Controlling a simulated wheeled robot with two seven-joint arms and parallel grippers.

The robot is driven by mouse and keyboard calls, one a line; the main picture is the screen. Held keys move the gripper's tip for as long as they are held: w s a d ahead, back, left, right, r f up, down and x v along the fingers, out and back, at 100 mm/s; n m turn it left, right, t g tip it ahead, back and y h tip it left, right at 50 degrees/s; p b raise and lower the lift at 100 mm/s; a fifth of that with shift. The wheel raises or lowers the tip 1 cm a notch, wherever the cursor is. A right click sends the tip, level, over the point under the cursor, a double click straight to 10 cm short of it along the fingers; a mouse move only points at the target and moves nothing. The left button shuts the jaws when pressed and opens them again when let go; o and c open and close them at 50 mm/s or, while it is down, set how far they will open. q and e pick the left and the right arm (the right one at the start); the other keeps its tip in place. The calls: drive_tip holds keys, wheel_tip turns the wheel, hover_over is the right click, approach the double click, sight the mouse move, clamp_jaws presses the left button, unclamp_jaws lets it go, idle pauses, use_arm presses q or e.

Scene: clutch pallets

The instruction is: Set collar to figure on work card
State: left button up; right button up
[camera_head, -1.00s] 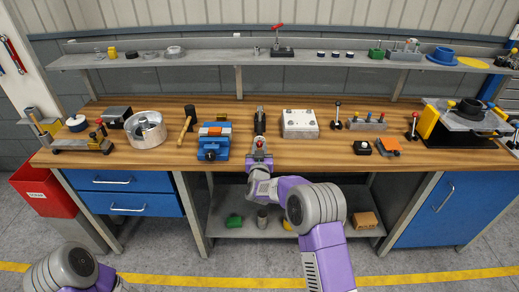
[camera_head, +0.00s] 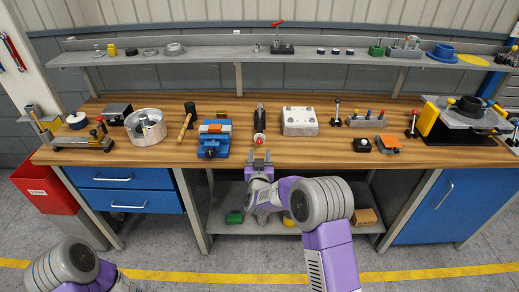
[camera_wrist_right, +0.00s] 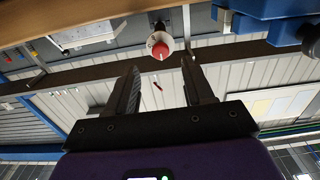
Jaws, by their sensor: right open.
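A dark, slim device (camera_head: 259,120) lies near the middle of the bench with a red-ended knob (camera_head: 259,141) at its front. In the right wrist view the red knob (camera_wrist_right: 160,48) points toward me, with a pale ring, likely the collar (camera_wrist_right: 161,37), around it. Any figures on the ring are too small to read. My right gripper (camera_head: 260,156) is open and empty, just in front of the knob and apart from it. Its two fingers (camera_wrist_right: 160,80) also show in the wrist view. I cannot make out a work card. My left gripper is out of view.
A round metal chuck (camera_head: 146,127) is farther left. The bench's front strip near my gripper is clear.

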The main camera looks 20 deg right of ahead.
drive_tip(key=shift+v, duration=1.15)
drive_tip(key=shift+f, duration=0.15)
drive_tip(key=s+a+f+g+y, duration=0.2)
drive_tip(key=s+f+g+y, duration=0.15)
drive_tip(key=s+f, duration=0.65)
drive_tip(key=s+a+f+g+y, duration=0.2)
drive_tip(key=s+f+g, duration=0.35)
drive_tip(key=f, duration=0.85)
drive_tip(key=s+a+f+g+y, duration=0.2)
drive_tip(key=s+f+g, duration=0.1)
drive_tip(key=s, duration=0.8)
drive_tip(key=s+a+f+g+y, duration=0.1)
drive_tip(key=s+a+f+g, duration=0.2)
drive_tip(key=s, duration=0.9)
drive_tip(key=shift+s+f+g+y, duration=0.25)
drive_tip(key=shift+s+g+y, duration=0.1)
drive_tip(key=shift+g, duration=0.65)
